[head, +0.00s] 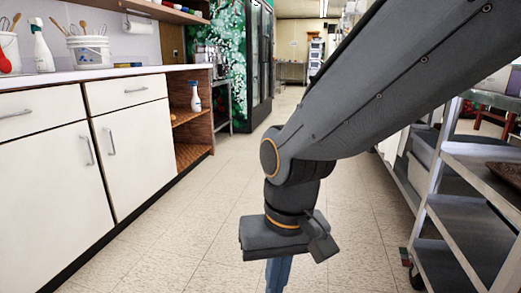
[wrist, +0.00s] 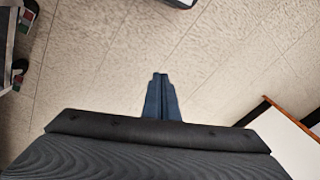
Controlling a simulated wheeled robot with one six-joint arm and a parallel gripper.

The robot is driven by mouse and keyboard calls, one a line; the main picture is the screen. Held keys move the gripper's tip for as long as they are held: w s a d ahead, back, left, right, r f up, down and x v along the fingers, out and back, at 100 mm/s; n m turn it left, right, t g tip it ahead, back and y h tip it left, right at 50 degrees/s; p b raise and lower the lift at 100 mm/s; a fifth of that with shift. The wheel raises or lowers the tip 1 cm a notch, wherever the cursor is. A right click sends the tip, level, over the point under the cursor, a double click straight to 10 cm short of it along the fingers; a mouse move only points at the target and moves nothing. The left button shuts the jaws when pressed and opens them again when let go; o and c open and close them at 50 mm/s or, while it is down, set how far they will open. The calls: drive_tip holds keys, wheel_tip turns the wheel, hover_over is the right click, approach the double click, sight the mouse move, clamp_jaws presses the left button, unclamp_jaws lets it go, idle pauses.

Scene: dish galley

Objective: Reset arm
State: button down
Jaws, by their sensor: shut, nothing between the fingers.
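My gripper (head: 278,275) hangs from my dark grey arm in the middle of the head view and points down over the tiled floor. Its blue fingers run off the bottom edge of that view. In the wrist view my gripper (wrist: 160,78) shows with its two fingers pressed together. It is shut and empty, with only floor tiles around the fingertips.
White cabinets (head: 60,165) with a counter line the left; a spray bottle (head: 196,97) stands on their open end shelf. A metal shelf cart (head: 470,205) on casters stands at the right. The aisle floor (head: 180,225) between is clear towards a glass-door fridge (head: 260,60).

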drive_tip(key=s+a+r+n+p, duration=0.2)
drive_tip(key=s+a+r+n, duration=0.2)
drive_tip(key=s, duration=0.3)
drive_tip(key=d+r+m+p, duration=0.3)
drive_tip(key=d+r+p, duration=0.7)
drive_tip(key=p, duration=0.8)
drive_tip(key=d+r+m+h+p, duration=0.1)
drive_tip(key=d+r+m+p, duration=0.2)
drive_tip(key=d+r+p, duration=0.7)
wheel_tip(320, 180, up, 8)
drive_tip(key=p, duration=0.8)
drive_tip(key=shift+s+d+f+m+g, duration=0.2)
drive_tip(key=shift+d+m+g, duration=0.1)
drive_tip(key=shift+d+m, duration=0.1)
